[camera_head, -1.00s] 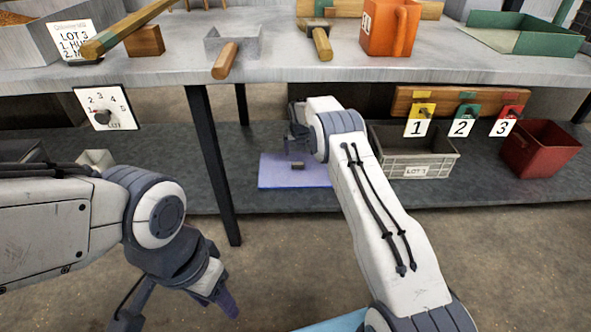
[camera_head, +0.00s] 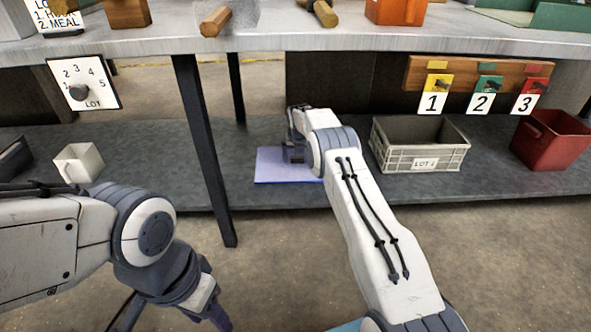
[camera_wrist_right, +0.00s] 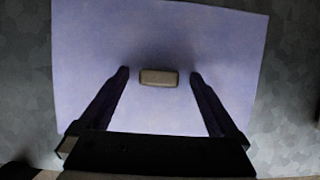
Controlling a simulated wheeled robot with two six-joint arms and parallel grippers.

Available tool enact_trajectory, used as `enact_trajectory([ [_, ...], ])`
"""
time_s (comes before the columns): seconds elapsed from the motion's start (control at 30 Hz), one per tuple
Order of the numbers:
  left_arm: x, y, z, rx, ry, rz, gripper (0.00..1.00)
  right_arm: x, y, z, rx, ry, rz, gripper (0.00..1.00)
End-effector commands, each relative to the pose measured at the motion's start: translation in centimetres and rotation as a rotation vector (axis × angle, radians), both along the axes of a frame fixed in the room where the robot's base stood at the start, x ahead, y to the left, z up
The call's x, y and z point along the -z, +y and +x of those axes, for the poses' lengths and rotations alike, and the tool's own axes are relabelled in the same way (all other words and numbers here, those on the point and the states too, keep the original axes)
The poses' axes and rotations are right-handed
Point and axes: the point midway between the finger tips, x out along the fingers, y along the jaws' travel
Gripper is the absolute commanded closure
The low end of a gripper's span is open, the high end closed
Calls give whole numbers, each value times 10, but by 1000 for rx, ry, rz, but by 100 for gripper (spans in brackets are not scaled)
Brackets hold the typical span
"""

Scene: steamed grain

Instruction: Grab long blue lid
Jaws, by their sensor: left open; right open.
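The long blue lid (camera_head: 272,179) is a flat lavender-blue panel lying on the grey lower shelf, under the table. In the right wrist view the lid (camera_wrist_right: 158,32) fills most of the picture, with a small tan block-shaped handle (camera_wrist_right: 158,78) on it. My right gripper (camera_wrist_right: 160,75) is open, with one fingertip on each side of the handle and a gap on both sides. In the head view my right gripper (camera_head: 293,155) is over the lid and hides the handle. My left gripper (camera_head: 168,322) is open and empty at the bottom left, away from the lid.
A grey crate (camera_head: 400,159) and a red bin (camera_head: 550,148) stand right of the lid on the shelf. A white cup-like box (camera_head: 79,163) is at left. A dark table leg (camera_head: 205,150) stands left of the lid. The tabletop (camera_head: 300,40) overhangs the shelf.

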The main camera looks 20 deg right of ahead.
Motion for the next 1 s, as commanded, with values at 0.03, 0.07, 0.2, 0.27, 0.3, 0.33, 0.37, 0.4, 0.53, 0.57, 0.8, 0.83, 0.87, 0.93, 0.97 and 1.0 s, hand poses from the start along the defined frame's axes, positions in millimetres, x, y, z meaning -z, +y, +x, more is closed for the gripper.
enact_trajectory([
  [0.03,0,0,0,0,0,0,50,-1,0,0,0,-1,0,3],
  [0.07,-1,0,0,0,0,0,50,-1,0,0,0,-1,0,3],
  [0.2,-1,0,0,0,0,0,50,-1,2,1,-1,0,1,14],
  [0.27,-1,0,0,0,0,0,50,-1,2,1,-2,0,0,37],
  [0.3,-1,0,0,0,0,0,50,-1,2,1,-1,0,1,52],
  [0.33,-1,0,0,0,0,0,50,-1,2,1,-1,0,1,64],
  [0.37,-1,0,0,0,0,0,50,-1,2,1,-1,0,1,75],
  [0.4,-1,0,0,0,0,0,50,-1,1,1,-1,0,1,90],
  [0.53,-1,0,0,0,0,0,50,-3,1,1,0,-4,0,100],
  [0.57,-1,0,0,0,0,0,50,-3,0,1,0,-4,0,100],
  [0.8,-5,0,0,0,0,0,50,-7,0,1,1,-3,0,100],
  [0.83,-7,0,0,0,0,0,50,-10,0,1,1,-3,0,100],
  [0.87,-9,0,0,0,0,0,50,-13,0,1,1,-4,0,100],
  [0.93,-15,0,0,0,0,0,50,-22,0,1,1,-4,0,100],
  [0.97,-19,0,0,0,0,0,50,-27,0,1,1,-4,0,100],
  [1.0,-24,0,0,0,0,0,50,-34,0,1,1,-4,0,100],
])
